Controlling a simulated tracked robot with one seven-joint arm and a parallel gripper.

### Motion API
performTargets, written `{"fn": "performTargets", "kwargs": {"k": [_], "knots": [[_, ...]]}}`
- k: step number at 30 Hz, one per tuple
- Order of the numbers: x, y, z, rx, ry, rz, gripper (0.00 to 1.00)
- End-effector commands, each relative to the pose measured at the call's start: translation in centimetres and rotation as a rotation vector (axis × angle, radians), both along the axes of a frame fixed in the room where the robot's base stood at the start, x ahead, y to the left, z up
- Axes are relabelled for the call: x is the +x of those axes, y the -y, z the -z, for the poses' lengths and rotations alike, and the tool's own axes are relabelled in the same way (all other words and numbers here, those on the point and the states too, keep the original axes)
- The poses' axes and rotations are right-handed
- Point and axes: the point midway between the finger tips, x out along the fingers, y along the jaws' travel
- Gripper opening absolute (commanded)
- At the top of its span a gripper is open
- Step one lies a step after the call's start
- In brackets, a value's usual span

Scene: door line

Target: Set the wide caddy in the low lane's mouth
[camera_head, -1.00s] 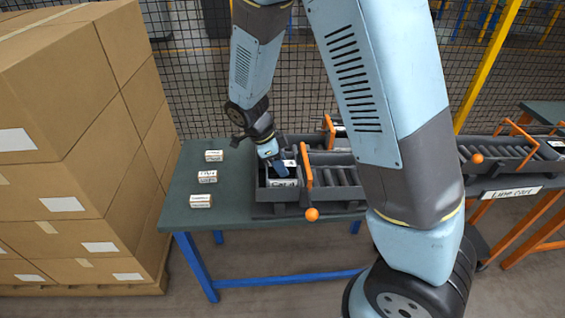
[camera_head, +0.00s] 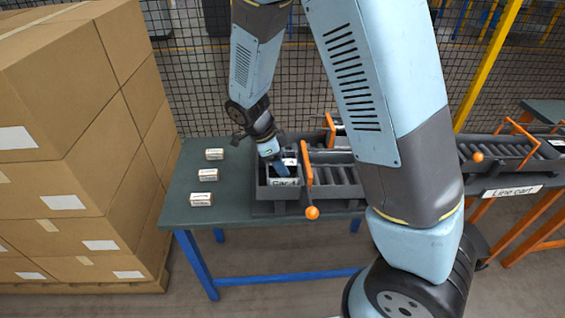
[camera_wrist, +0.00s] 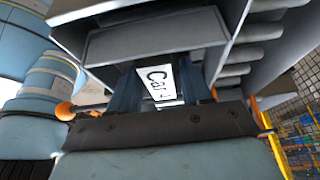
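A grey caddy with a white card reading "Car 4" (camera_head: 285,182) sits low in the left end of the near roller lane (camera_head: 335,180). My gripper (camera_head: 279,170) reaches down at the caddy from above and behind. In the wrist view, the card (camera_wrist: 162,84) shows between my two dark blue fingers (camera_wrist: 158,90), which stand apart on either side of it. Whether the fingers press on the caddy is hidden. The caddy's underside is hidden, so I cannot tell if it rests on the lane floor.
Three small white-labelled boxes (camera_head: 204,174) stand in a row on the green table (camera_head: 232,208). An orange gate with a round knob (camera_head: 312,212) stands just right of the caddy. Stacked cartons (camera_head: 70,150) rise at left. A line cart (camera_head: 511,192) joins at right.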

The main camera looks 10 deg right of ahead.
Motion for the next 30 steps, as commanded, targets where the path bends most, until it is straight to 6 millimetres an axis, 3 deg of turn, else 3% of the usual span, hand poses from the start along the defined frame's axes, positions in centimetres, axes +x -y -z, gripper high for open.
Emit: {"fn": "performTargets", "kwargs": {"k": [5, 16, 20, 30], "knots": [[0.0, 0.0, 0.0, 0.0, 0.0, 0.0, 0.66], [0.0, -0.2, -0.6, 0.0, 0.0, 0.0, 0.66], [0.1, -0.9, -2.2, 0.002, 0.002, 0.0, 0.66], [0.2, -3.5, -8.4, 0.004, 0.003, 0.0, 0.66]]}}
